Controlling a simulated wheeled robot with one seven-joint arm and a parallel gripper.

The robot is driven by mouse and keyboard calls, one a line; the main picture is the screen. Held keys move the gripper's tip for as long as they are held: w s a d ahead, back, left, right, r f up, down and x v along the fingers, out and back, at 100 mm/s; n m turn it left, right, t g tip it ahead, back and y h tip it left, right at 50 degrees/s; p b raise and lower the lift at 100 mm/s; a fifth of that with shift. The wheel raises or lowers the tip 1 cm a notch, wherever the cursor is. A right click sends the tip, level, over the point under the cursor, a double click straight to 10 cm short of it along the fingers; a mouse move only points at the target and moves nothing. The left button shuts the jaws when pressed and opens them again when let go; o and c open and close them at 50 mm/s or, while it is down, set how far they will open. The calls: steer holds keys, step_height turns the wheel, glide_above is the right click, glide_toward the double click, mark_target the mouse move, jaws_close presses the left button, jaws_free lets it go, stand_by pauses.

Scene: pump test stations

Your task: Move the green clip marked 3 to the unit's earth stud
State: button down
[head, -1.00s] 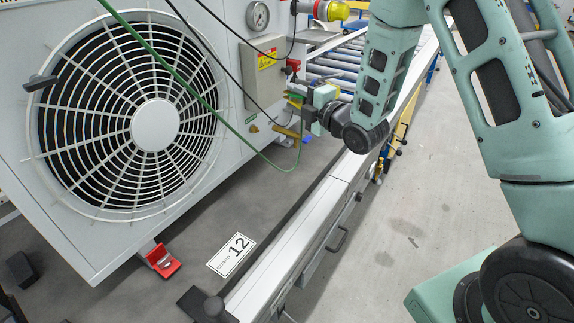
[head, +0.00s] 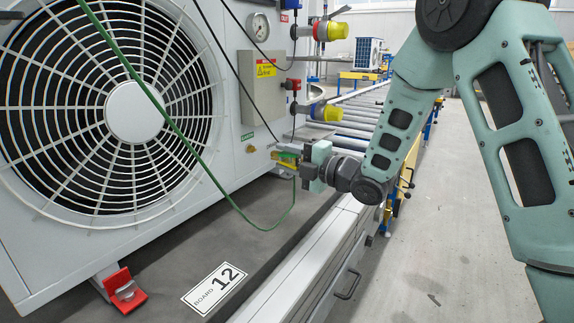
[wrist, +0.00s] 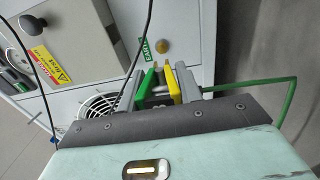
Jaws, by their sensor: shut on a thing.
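My gripper (head: 300,160) is shut on the green clip (head: 287,156), which has one green and one yellow handle. In the wrist view the clip (wrist: 150,88) sits between the two grey fingers of the gripper (wrist: 163,84). A green cable (head: 190,140) hangs in a loop from the clip and runs up to the upper left. The earth stud (wrist: 161,47) is a round brass knob on the unit's panel beside the green EARTH label (wrist: 145,50). In the head view the stud (head: 250,149) is left of the clip, apart from it. The mark 3 is not legible.
The white unit (head: 30,225) with its large fan fills the left. A grey box (head: 262,85) with a yellow warning label, a gauge (head: 259,27) and black cables are above the stud. A roller conveyor (head: 350,115) runs behind my gripper.

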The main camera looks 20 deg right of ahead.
mark_target(253, 148)
steer(key=shift+w, duration=0.1)
steer(key=shift+p+x, duration=0.8)
steer(key=shift+x, duration=2)
steer(key=shift+f+b, duration=0.1)
steer(key=shift+b, duration=1.2)
steer(key=shift+w+a, duration=0.35)
steer(key=shift+w, duration=0.05)
stand_by(0.7)
steer(key=c, duration=0.9)
jaws_free()
steer(key=p+v, duration=0.1)
steer(key=v, duration=1.6)
steer(key=shift+s+d+f, duration=0.1)
steer(key=shift+s+f, duration=0.05)
